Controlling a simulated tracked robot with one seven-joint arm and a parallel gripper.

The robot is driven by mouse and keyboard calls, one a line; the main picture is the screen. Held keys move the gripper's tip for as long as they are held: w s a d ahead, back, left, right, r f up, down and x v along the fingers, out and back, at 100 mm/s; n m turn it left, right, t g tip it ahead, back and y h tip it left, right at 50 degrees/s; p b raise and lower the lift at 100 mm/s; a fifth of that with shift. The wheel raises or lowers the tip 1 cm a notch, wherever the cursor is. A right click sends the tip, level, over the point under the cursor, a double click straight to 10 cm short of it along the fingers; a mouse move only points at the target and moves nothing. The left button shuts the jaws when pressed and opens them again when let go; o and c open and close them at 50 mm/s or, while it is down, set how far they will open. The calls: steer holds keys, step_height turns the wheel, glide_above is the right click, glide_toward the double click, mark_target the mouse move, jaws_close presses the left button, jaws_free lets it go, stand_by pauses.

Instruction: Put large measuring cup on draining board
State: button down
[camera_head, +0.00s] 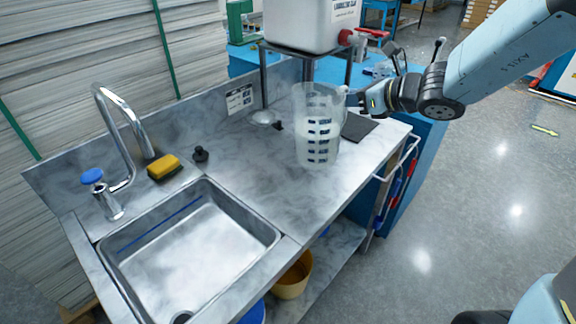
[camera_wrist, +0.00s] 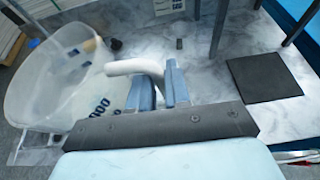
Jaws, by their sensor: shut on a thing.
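The large measuring cup (camera_head: 318,138) is a clear, tall jug with dark blue markings. It is upright over the right part of the metal draining board (camera_head: 255,165); I cannot tell whether its base touches the surface. My gripper (camera_head: 362,101) is at its right side, near the upper part. In the wrist view the cup (camera_wrist: 62,88) fills the left side, and its white handle (camera_wrist: 138,68) runs between my gripper's fingers (camera_wrist: 160,85). The fingers are shut on the handle. The cup's base is out of the wrist view.
The sink basin (camera_head: 190,245) is left of the board, with a tap (camera_head: 128,125) and a yellow sponge (camera_head: 164,166). A white container (camera_head: 310,22) stands on a rack behind. A dark square mat (camera_head: 358,126) lies right of the cup. The front middle of the board is clear.

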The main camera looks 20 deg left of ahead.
steer(key=shift+s+a, duration=0.2)
steer(key=shift+a, duration=0.35)
steer(key=s+a+g, duration=0.1)
steer(key=s, duration=0.5)
steer(key=w+a+f, duration=0.7)
steer(key=w+f, duration=0.4)
steer(key=f, duration=0.2)
steer(key=shift+w+a+n+y, duration=0.2)
steer(key=shift+w+n+y, duration=0.1)
steer(key=shift+w+y, duration=0.1)
steer(key=c, duration=1.1)
jaws_free()
